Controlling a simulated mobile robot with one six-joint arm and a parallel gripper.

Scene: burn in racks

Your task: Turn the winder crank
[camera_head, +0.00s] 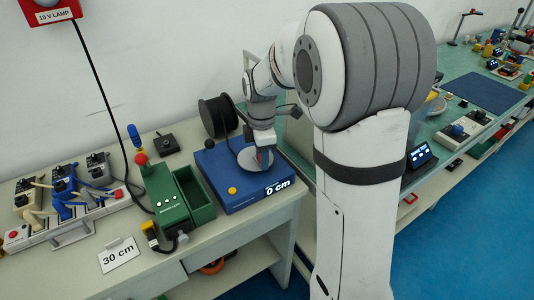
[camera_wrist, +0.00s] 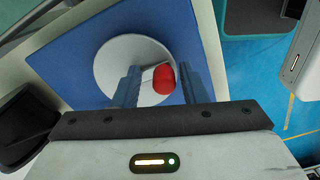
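The winder is a blue box (camera_head: 215,171) at the right end of the near bench, with a light grey disc (camera_head: 246,161) on top and a display reading 0 cm (camera_head: 278,188). In the wrist view the disc (camera_wrist: 112,62) carries a pale crank arm with a red knob (camera_wrist: 163,79). My gripper (camera_wrist: 158,72) is over the disc, its two blue-grey fingers apart with the knob between them. Gaps show on both sides of the knob, and the right finger is nearer. In the head view my gripper (camera_head: 263,156) hides most of the crank.
A black spool (camera_head: 217,117) stands behind the winder. A green box (camera_head: 180,196) with an open compartment sits to its left. A 30 cm card (camera_head: 118,254) lies at the front of the bench. A second bench with a blue mat (camera_head: 483,92) is at the right.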

